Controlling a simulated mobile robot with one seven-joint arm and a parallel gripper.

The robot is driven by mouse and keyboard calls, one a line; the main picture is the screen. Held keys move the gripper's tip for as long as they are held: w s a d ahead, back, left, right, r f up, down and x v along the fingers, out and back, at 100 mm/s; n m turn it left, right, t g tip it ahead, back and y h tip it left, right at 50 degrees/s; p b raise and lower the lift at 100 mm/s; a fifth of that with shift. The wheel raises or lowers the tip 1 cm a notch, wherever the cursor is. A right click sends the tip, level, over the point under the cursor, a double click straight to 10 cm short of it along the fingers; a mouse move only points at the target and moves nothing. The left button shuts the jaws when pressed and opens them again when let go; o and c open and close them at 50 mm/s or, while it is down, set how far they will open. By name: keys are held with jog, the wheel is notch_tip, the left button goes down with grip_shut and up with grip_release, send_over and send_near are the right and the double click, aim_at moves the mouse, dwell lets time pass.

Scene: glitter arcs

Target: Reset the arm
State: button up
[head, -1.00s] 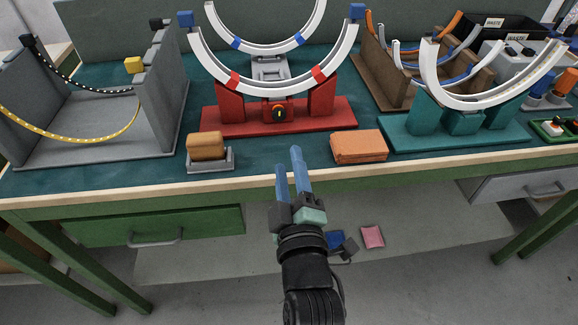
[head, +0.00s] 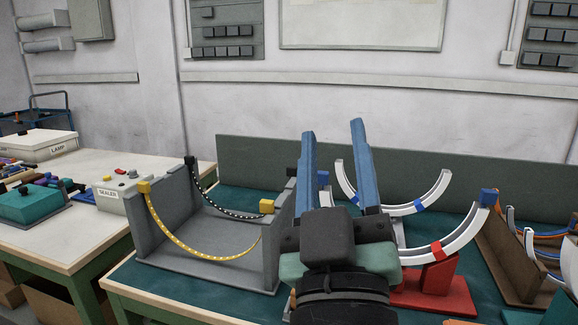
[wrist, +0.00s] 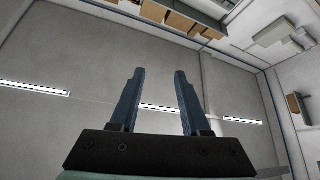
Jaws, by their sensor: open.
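My gripper (head: 335,170) is raised in the head view, its two long blue fingers pointing up and standing apart with nothing between them. It hides part of the red stand (head: 435,290) with its white arcs behind it. In the wrist view my gripper (wrist: 160,100) is also open and empty, with a ceiling with strip lights (wrist: 160,107) beyond it.
A grey bracket (head: 210,245) with yellow and black dotted strips stands left of my gripper on the teal bench top (head: 235,195). A brown rack (head: 515,260) is at right. A white table (head: 60,235) with a sealer box (head: 110,195) is at far left.

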jog(key=s+a+r+m+t+y, duration=0.1)
jog(key=s+a+r+m+t, duration=0.3)
jog(key=s+r, duration=0.7)
jog(key=w+r+g+p, duration=0.1)
jog(key=w+r+p, duration=0.2)
jog(key=r+p, duration=2.2)
jog(key=shift+w+a+r, duration=0.2)
jog(key=shift+r, duration=0.15)
